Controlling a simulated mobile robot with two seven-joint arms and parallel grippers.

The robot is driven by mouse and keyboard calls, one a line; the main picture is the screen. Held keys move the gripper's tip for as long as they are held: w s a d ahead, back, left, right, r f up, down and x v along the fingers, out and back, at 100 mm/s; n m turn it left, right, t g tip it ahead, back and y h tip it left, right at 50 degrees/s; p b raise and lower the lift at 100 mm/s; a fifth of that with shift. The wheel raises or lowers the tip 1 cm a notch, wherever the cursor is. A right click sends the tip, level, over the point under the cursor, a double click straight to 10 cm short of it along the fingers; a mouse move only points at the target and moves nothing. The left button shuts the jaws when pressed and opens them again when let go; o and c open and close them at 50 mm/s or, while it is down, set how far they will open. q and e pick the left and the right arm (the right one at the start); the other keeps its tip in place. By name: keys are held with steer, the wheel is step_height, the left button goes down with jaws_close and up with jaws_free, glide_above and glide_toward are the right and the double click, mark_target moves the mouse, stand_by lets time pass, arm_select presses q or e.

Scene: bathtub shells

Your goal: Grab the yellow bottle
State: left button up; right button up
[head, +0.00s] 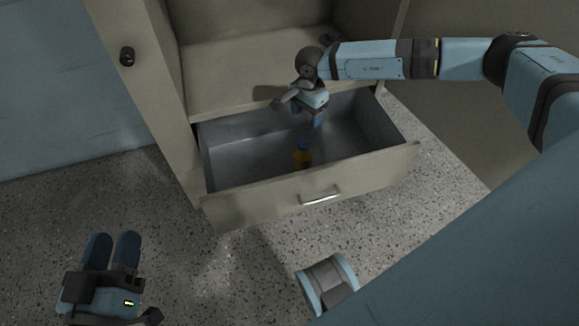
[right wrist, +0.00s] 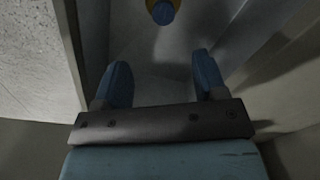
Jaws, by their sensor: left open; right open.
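The yellow bottle (head: 302,159) is inside the open drawer, near the drawer's front wall, and only a small part of it shows. In the right wrist view the bottle (right wrist: 163,12) is at the top edge, with a blue cap toward me and its far part cut off. My right gripper (head: 310,128) reaches down into the drawer above the bottle. In the right wrist view its blue fingers (right wrist: 162,70) are apart with nothing between them, and the bottle is beyond them. My left gripper (head: 112,240) is open and empty over the floor at the lower left.
The drawer (head: 240,190) is pulled out of a beige cabinet (head: 235,75), with a handle (head: 320,199) on its front. Its walls stand close around my right gripper. The speckled floor (head: 190,245) left of the drawer is clear.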

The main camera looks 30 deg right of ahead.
mark_target(303, 143)
step_height(303, 143, down, 9)
steer(key=b, duration=0.3)
steer(key=shift+w+d+r, duration=0.1)
steer(key=shift+d, duration=0.05)
steer(key=f+b, duration=0.2)
steer(key=f, duration=0.1)
steer(key=f+b, duration=0.1)
steer(key=shift+w+a+f, duration=0.15)
steer(key=shift+a+f, duration=0.1)
steer(key=shift+a, duration=0.15)
steer(key=shift+f, duration=0.25)
arm_select(q)
steer(key=f, duration=0.1)
steer(key=w+f+m, duration=0.1)
steer(key=f, duration=0.1)
steer(key=f+m+g, duration=0.1)
steer(key=shift+w+a+f, duration=0.15)
steer(key=shift+w+a, duration=0.05)
steer(key=shift+a, duration=0.1)
arm_select(e)
steer(key=shift+r, duration=0.1)
jaws_close()
